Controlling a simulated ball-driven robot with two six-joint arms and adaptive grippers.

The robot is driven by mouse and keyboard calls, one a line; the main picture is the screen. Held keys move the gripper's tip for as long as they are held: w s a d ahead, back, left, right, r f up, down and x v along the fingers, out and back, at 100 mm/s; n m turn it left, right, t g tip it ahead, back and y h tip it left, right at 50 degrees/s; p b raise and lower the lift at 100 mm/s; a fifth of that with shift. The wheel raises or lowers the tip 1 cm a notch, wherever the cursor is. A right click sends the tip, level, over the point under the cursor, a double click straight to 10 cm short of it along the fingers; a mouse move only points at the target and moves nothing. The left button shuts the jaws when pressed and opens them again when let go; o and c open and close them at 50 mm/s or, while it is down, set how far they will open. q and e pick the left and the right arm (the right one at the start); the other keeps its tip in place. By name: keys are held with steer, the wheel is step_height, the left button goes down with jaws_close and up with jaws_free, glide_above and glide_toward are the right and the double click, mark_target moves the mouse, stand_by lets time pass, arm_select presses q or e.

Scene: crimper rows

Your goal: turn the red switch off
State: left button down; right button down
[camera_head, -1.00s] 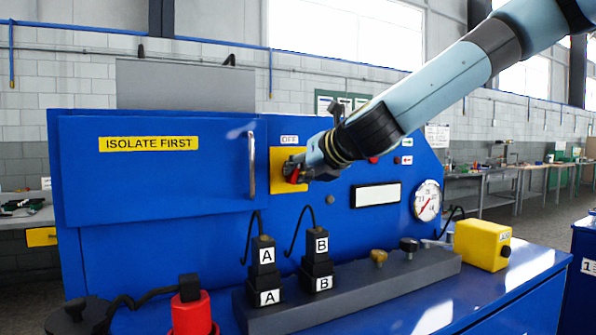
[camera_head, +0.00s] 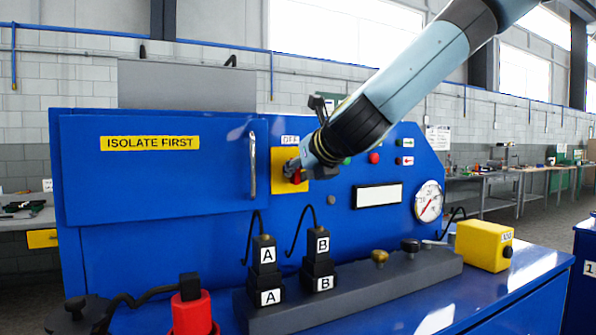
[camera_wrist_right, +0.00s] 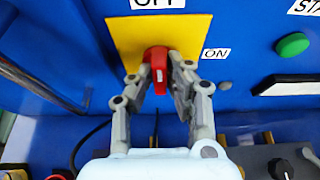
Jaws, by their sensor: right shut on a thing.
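The red switch (camera_wrist_right: 159,62) sits on a yellow plate (camera_wrist_right: 123,42) on the blue panel. Its red handle stands roughly up and down in the right wrist view, in line with the OFF label (camera_wrist_right: 157,3) above; the ON label (camera_wrist_right: 216,54) is to the right. My right gripper (camera_wrist_right: 165,80) is shut on the red handle, one finger on each side. In the head view my right gripper (camera_head: 293,168) covers much of the plate, and a bit of the red switch (camera_head: 297,177) shows. My left gripper is not in view.
A cabinet door handle (camera_head: 252,165) sticks out left of the plate. Push buttons (camera_head: 375,158) and a gauge (camera_head: 428,202) are to the right. Below stand black A and B plugs (camera_head: 318,262) on a grey rail and a yellow box (camera_head: 482,246).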

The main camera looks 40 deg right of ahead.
steer(key=c, duration=1.3)
jaws_free()
steer(key=shift+v, duration=3.75)
